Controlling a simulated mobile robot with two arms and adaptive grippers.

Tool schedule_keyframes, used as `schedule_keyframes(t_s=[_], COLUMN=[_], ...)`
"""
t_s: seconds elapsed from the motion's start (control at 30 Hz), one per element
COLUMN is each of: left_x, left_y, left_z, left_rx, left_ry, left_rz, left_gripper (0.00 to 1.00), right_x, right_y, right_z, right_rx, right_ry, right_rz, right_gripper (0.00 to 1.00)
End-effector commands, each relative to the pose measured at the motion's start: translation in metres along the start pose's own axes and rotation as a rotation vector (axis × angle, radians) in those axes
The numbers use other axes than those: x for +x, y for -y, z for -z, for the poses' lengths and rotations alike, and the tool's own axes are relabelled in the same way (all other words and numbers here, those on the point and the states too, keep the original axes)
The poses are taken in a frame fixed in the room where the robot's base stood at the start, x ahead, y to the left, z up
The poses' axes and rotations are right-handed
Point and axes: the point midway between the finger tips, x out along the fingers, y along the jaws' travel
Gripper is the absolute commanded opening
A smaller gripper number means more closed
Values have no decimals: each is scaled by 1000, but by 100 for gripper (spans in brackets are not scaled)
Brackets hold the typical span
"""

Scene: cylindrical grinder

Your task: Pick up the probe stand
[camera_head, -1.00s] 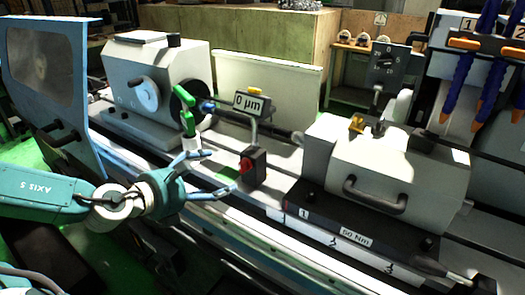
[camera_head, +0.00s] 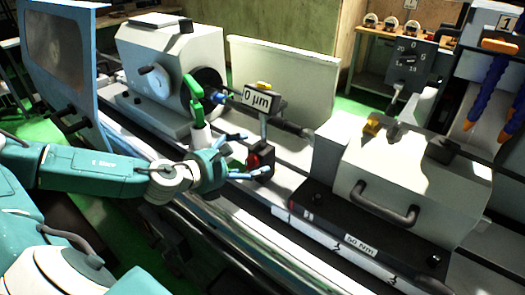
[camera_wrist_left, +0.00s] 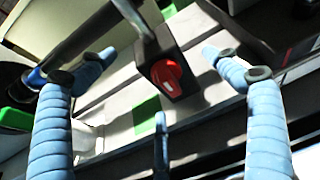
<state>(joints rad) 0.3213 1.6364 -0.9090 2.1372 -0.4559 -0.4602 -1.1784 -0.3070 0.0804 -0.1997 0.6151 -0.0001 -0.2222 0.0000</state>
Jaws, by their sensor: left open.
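The probe stand has a dark base (camera_head: 266,157) with a red knob, a grey post and a display reading "0 µm" (camera_head: 257,98). It stands upright on the machine bed, left of the large white block. In the left wrist view, its dark base with the red knob (camera_wrist_left: 166,77) is ahead, near the top middle. My left gripper (camera_head: 256,156) is open, with its light-blue fingers spread. Two fingers point to either side of the base and a third is below it. Whether any finger touches the base cannot be told. My right gripper is out of view.
A white headstock with a dial (camera_head: 155,80) and a green part (camera_head: 193,88) are left of the stand. A white tailstock block (camera_head: 418,185) with a dark handle is to the right. A pale panel (camera_head: 285,75) stands behind. Blue hoses (camera_head: 488,90) hang at the right.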

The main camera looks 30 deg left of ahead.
Motion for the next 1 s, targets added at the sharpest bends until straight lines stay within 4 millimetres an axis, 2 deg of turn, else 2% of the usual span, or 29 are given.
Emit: schedule_keyframes(t_s=[0.2,0.43,0.77,0.87,1.0], left_x=[18,45,52,52,52], left_y=[-2,-4,-4,-4,-4], left_z=[-5,-3,0,0,0], left_rx=[-6,-4,0,0,0], left_ry=[2,2,0,0,0], left_rz=[0,0,0,0,0], left_gripper=[89,89,89,73,45], right_x=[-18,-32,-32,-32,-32], right_y=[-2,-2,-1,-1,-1], right_z=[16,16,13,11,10], right_rx=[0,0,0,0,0], right_ry=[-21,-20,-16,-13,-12], right_rz=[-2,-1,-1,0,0], right_gripper=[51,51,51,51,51])
